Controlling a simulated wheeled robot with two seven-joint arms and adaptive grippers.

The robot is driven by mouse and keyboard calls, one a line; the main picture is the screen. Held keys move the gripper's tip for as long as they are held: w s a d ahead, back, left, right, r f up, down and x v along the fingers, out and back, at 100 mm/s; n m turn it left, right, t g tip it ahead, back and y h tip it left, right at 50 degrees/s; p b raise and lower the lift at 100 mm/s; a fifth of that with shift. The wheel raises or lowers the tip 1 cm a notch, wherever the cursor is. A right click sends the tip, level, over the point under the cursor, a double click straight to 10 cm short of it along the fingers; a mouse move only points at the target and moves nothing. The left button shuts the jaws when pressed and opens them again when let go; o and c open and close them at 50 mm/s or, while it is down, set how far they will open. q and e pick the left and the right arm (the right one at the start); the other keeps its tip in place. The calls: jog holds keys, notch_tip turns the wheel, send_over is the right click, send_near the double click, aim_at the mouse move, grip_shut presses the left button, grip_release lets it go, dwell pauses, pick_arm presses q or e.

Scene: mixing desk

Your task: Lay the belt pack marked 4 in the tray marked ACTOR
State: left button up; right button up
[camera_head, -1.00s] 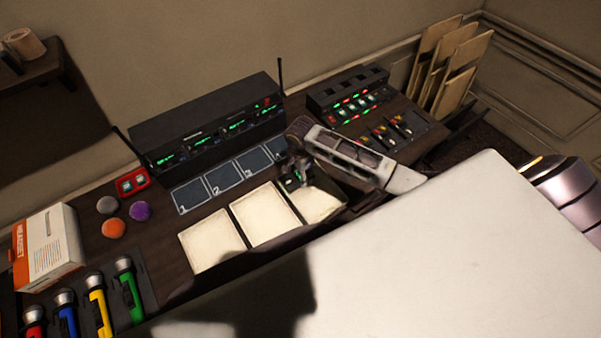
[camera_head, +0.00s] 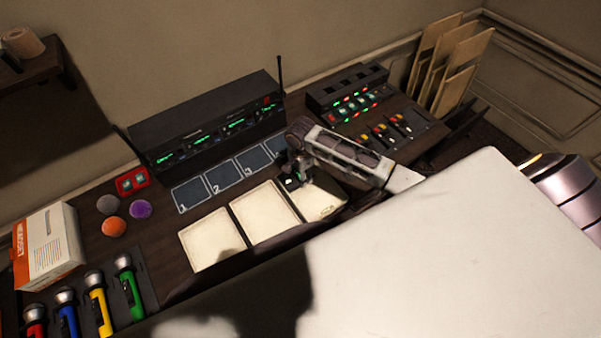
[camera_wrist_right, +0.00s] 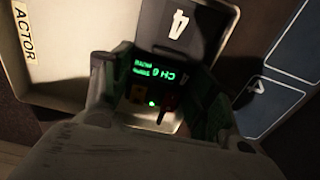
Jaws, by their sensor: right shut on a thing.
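In the head view the dark pack (camera_head: 291,182) shows at the fingers of the gripper (camera_head: 299,177), by the back edge of the rightmost tray. The cream tray marked ACTOR (camera_wrist_right: 62,60) is left of the pack in the wrist view. It appears to be the rightmost tray (camera_head: 322,203) in the head view. I cannot tell whether pack and tray touch. My left gripper is not in view.
Two other cream trays (camera_head: 212,238) (camera_head: 262,212) lie to the left. Numbered blue pads (camera_head: 222,182) line up behind the trays, before a black receiver rack (camera_head: 205,125). A small mixer (camera_head: 348,88) stands back right. Microphones (camera_head: 97,300) and a headset box (camera_head: 48,246) are left.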

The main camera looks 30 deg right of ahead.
jog(key=o, duration=1.2)
jog(key=shift+c, duration=0.2)
jog(key=shift+o, duration=0.6)
jog(key=shift+o, duration=1.2)
jog(key=shift+r, duration=0.15)
jog(key=shift+r, duration=3.35)
